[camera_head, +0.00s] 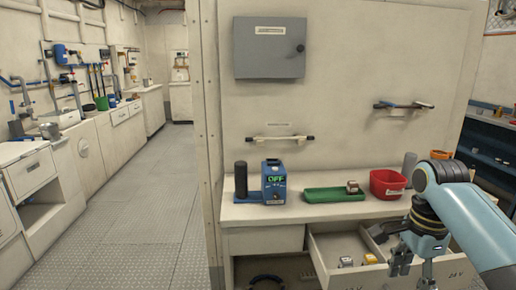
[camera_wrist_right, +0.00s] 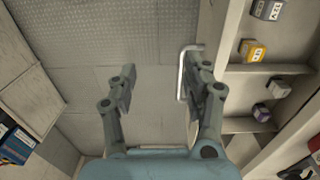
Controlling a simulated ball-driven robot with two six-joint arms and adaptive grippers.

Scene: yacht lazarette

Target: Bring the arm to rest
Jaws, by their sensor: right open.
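My right arm comes in from the right in the head view. Its gripper (camera_head: 412,268) hangs downward at the front of the open drawer (camera_head: 440,270). My left gripper is in neither view.
On the bench (camera_head: 240,211) stand a blue device (camera_head: 274,182) reading OFF, a green tray (camera_head: 335,194) with a small block at its right end, and a red bin (camera_head: 388,183). A grey box (camera_head: 270,47) hangs on the wall. Open floor (camera_head: 150,220) lies to the left.

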